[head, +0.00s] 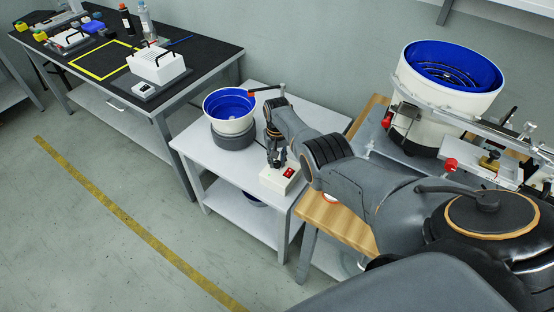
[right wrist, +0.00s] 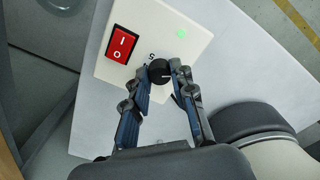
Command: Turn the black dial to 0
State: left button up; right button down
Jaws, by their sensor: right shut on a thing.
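The black dial (right wrist: 160,72) sits on the white control box (right wrist: 190,22) in the right wrist view. A white mark shows on the dial, and a "5" is printed beside it. My right gripper (right wrist: 162,80) is shut on the dial, one finger on each side. In the head view my right gripper (head: 277,158) points down at the white control box (head: 282,178), and the dial is hidden there. My left gripper is not in view.
A red rocker switch (right wrist: 124,43) and a lit green light (right wrist: 181,34) are on the box. A blue-lined bowl feeder (head: 230,108) stands close behind it on the white table (head: 210,160). A larger bowl feeder (head: 445,90) is at the right.

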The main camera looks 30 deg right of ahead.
aim_at(277, 162)
dwell(0.3)
jog(key=c, duration=1.1)
grip_release()
jog(key=shift+r, duration=0.6)
notch_tip(277, 162, up, 11)
jog(key=shift+f, duration=0.15)
